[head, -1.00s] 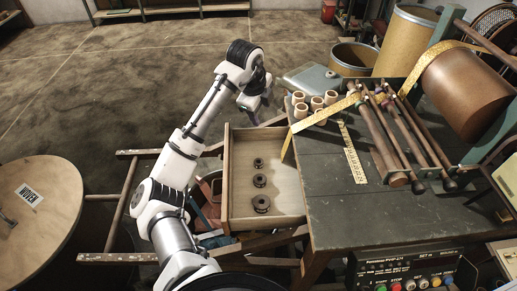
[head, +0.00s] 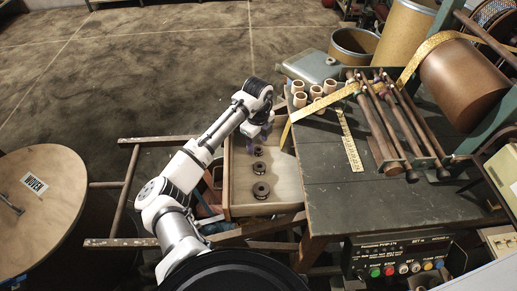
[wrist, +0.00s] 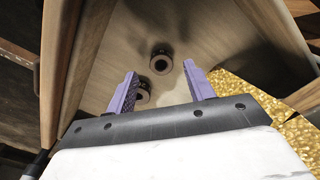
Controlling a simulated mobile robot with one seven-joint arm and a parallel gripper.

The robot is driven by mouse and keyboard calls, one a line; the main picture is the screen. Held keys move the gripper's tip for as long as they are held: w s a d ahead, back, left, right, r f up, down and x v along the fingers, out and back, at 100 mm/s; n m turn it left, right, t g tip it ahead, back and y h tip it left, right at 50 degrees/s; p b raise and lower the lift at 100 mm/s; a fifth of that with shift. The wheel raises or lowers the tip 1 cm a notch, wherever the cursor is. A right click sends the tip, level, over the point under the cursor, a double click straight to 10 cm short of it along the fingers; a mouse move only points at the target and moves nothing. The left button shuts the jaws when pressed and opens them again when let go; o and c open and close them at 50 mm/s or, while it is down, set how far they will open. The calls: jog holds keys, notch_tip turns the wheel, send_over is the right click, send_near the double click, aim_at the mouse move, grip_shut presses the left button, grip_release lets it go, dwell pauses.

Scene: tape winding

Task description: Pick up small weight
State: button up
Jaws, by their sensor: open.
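Three dark round weights of graded size stand in a row in the open wooden drawer (head: 285,190). The small weight (head: 258,151) is farthest back, the middle weight (head: 258,168) is in front of it, and the large weight (head: 261,191) is nearest. My gripper (head: 252,144) is over the back of the drawer, close to the small weight. In the wrist view its purple fingers (wrist: 160,69) are spread apart with nothing held. Two weights show there, one between the fingertips and one partly behind the left finger; I cannot tell their sizes.
The dark workbench (head: 340,195) is right of the drawer, with pale cups (head: 316,92), a yellow tape (head: 350,155) and several wooden rods. A wooden rack stands left of the drawer. The drawer's walls close in around the weights.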

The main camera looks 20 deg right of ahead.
aim_at(259, 146)
jog(key=shift+d+f+p, duration=0.1)
jog(key=shift+f+p, duration=0.2)
jog(key=shift+f, duration=1.35)
jog(key=c, duration=1.1)
jog(key=shift+r, duration=0.1)
